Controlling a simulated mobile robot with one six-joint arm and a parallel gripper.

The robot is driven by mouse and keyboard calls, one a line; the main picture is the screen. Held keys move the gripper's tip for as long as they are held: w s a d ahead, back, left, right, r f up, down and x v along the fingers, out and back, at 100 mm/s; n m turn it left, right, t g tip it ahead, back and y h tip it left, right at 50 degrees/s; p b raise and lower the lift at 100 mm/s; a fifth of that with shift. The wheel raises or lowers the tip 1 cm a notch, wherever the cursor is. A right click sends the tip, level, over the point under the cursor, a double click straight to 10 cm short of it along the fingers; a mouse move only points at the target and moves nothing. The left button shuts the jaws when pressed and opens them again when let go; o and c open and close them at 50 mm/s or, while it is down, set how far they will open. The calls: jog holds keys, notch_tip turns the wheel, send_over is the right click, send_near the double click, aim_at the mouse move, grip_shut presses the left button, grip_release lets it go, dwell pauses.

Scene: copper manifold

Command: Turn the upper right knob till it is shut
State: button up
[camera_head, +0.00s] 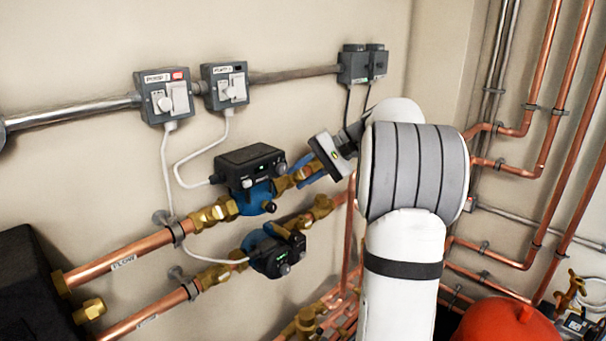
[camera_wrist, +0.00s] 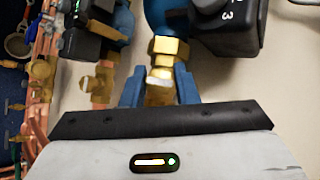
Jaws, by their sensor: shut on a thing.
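The upper right knob (camera_head: 305,172) is a brass valve piece on the copper pipe, just right of the upper blue pump (camera_head: 260,192). My gripper (camera_head: 308,170) reaches it from the right, with one blue finger on each side. In the wrist view, my gripper (camera_wrist: 159,88) has its blue fingers shut on the upper right knob (camera_wrist: 158,92), in line with a brass nut (camera_wrist: 168,50). The fingers and wrist hide part of the knob, so its turn angle cannot be told.
A lower pump (camera_head: 275,252) with brass fittings sits below. Grey switch boxes (camera_head: 164,97) and a conduit (camera_head: 290,76) run along the wall above. Copper pipes (camera_head: 550,120) line the right wall. A red vessel (camera_head: 505,322) stands at lower right.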

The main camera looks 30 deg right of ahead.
jog(key=o, duration=1)
jog(key=v, duration=0.7)
jog(key=shift+d+r, duration=0.2)
jog(key=shift+d, duration=0.1)
jog(key=shift+s, duration=0.15)
